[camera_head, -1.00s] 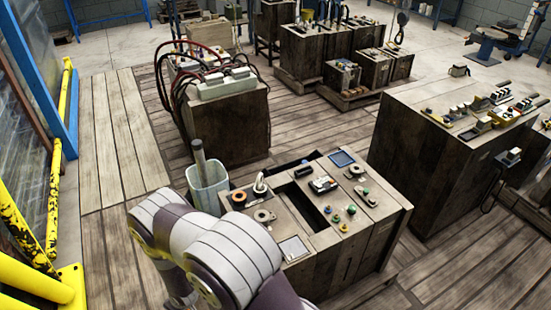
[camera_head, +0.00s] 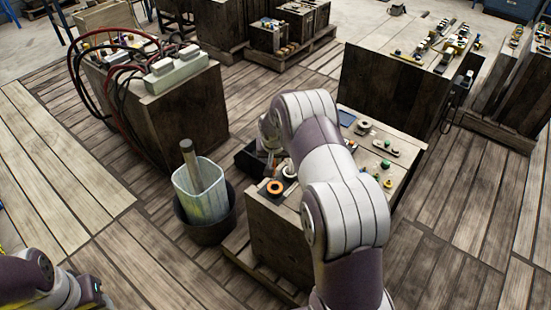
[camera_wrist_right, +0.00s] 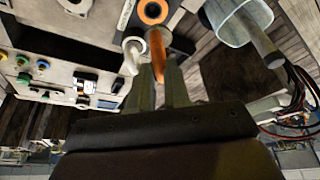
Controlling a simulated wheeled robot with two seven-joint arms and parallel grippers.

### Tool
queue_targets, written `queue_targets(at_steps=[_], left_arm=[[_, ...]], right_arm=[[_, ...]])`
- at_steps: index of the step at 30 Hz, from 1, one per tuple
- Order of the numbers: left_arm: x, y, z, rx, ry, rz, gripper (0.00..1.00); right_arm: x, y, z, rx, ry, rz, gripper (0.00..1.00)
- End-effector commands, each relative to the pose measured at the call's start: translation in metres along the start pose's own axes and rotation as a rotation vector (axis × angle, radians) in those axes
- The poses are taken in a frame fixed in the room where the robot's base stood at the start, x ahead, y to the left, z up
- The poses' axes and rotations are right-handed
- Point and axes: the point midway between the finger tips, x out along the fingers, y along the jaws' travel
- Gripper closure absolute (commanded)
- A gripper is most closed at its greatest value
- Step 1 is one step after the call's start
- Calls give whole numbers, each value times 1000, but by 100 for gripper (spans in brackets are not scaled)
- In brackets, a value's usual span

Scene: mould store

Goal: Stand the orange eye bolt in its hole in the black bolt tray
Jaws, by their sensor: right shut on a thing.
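My right gripper (camera_wrist_right: 158,75) is shut on a slim orange piece (camera_wrist_right: 157,48), which looks like the eye bolt and points away from the fingers. In the head view this gripper is at the left edge of the crate top, largely hidden by my own arm, and the orange piece (camera_head: 274,165) shows as a small upright streak. A black open box (camera_head: 248,160) lies just left of it; I cannot tell whether this is the bolt tray, and no hole can be made out. Part of my left arm shows at lower left, but its gripper is out of view.
An orange ring (camera_head: 275,187) and a white ring (camera_head: 290,170) lie on the crate top close to the gripper. Small knobs (camera_head: 386,164) sit to the right.

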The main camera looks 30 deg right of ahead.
Motion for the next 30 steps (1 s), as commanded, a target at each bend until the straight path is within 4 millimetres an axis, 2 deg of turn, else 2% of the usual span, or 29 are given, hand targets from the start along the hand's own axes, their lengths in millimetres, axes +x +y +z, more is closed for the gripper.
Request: queue_targets(at_steps=[5,18,30], left_arm=[[5,0,0,0,0,0,57],[35,0,4,0,0,0,57],[35,0,4,0,1,0,57]], right_arm=[[1,5,-5,16,1,10,100],[41,4,10,13,3,8,100],[42,4,11,13,3,8,100]])
